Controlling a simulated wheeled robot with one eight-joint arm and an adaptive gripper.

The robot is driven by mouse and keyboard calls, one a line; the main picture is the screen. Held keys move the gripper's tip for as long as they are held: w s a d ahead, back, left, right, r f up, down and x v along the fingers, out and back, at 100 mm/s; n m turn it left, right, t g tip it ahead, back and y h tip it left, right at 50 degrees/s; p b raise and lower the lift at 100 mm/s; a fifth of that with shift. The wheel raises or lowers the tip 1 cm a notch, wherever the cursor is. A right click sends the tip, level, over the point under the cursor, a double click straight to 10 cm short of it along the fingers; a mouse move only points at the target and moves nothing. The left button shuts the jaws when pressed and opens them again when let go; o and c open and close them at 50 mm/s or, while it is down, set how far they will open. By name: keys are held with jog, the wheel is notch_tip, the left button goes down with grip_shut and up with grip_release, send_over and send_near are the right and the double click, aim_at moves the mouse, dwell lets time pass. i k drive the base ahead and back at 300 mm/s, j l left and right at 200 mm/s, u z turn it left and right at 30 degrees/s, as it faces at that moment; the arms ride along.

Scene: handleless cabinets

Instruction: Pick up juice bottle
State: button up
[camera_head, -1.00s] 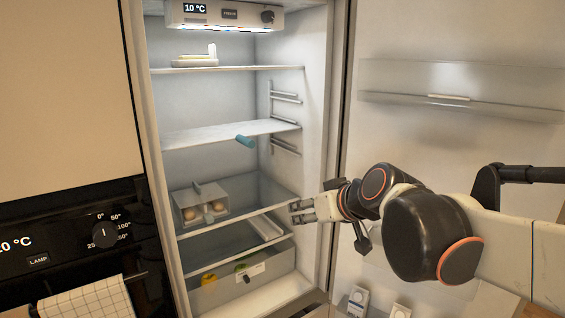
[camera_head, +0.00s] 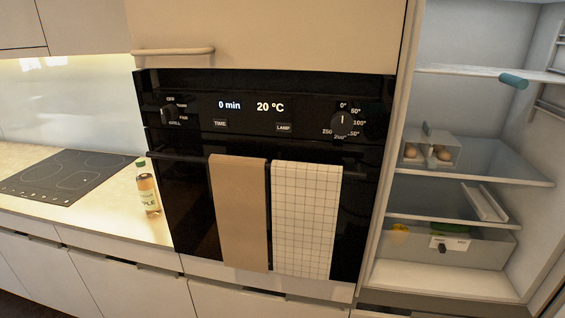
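A juice bottle (camera_head: 148,190) with amber contents, a pale label and a green cap stands upright on the light countertop (camera_head: 105,212). It is at the left, between the cooktop and the black oven, close to the oven's left side. No hand or arm touches it. My gripper is out of view now, so its distance from the bottle and its state do not show.
The black cooktop (camera_head: 70,178) lies left of the bottle. Two towels, one brown (camera_head: 240,210) and one checked (camera_head: 305,215), hang on the oven handle. The open fridge (camera_head: 465,215) stands at the right, with an egg box (camera_head: 430,150) on a shelf.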

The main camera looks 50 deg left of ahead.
aim_at(147, 189)
jog(key=u, duration=2.6)
jog(key=z, duration=0.65)
jog(key=i+j+z, duration=0.15)
jog(key=j+z, duration=0.25)
jog(key=i+j+z, duration=0.1)
jog(key=j+z, duration=0.3)
jog(key=j, duration=0.15)
jog(key=j+z, duration=0.35)
jog(key=j, duration=0.2)
jog(key=k+j+z, duration=0.1)
jog(key=j, duration=0.3)
jog(key=k+j, duration=0.15)
jog(key=j, duration=0.25)
jog(key=k+j+z, duration=0.15)
jog(key=j, duration=0.25)
jog(key=k+j, duration=0.1)
jog(key=j, duration=0.3)
jog(key=i+j+u, duration=0.1)
jog(key=i+l, duration=0.25)
jog(key=i+u, duration=0.05)
jog(key=i, duration=0.05)
